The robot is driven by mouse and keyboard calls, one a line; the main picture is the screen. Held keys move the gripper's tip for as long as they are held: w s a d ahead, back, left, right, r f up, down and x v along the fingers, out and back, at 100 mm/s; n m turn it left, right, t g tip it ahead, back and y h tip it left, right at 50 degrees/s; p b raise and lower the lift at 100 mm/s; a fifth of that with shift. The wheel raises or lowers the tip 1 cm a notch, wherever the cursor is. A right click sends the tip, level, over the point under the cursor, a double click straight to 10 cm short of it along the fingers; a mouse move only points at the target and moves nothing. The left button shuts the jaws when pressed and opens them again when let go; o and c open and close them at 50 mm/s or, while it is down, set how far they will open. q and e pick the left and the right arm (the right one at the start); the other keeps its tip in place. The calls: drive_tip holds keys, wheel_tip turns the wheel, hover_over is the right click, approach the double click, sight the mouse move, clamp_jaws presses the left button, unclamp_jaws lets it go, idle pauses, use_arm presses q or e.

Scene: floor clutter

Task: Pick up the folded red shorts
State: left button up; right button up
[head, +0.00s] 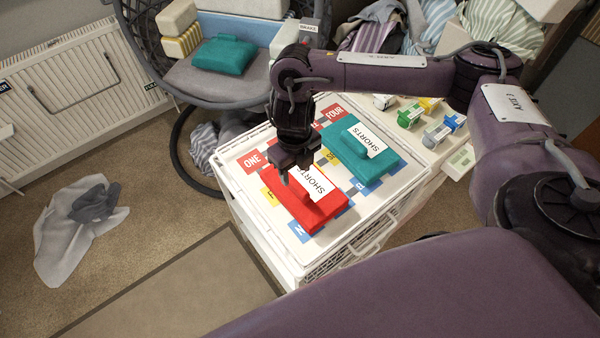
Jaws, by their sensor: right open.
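The folded red shorts (325,209) lie on the white lid of a crate (237,157), with a raised red ridge on top and a white label reading SHORTS. My right gripper (293,180) points down at the far left corner of the red shorts, partly in front of them and their label. Its jaws are open and hold nothing that I can see. Whether the fingertips touch the cloth I cannot tell. My left gripper is not in view.
Folded teal shorts (378,166), also labelled, lie right of the red ones. Several small coloured blocks (437,131) stand behind on a white surface. A round chair (222,82) holds a teal bundle (224,56). Grey cloth (75,235) lies on the carpet at left.

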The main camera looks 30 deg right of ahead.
sight(295, 182)
wheel_tip(295, 182, down, 2)
drive_tip(key=shift+s+f+b, duration=0.1)
drive_tip(key=shift+b, duration=0.2)
drive_tip(key=f, duration=0.1)
drive_tip(key=f+b, duration=0.1)
drive_tip(key=f, duration=0.3)
drive_tip(key=shift+w+d+b, duration=0.15)
drive_tip(key=shift+w+b, duration=0.15)
drive_tip(key=shift+r, duration=0.1)
clamp_jaws()
drive_tip(key=shift+r+p, duration=0.4)
drive_tip(key=shift+r, duration=0.25)
wheel_tip(295, 182, up, 19)
drive_tip(key=p, duration=0.5)
drive_tip(key=shift+f+p, duration=0.15)
drive_tip(key=shift+p, duration=0.25)
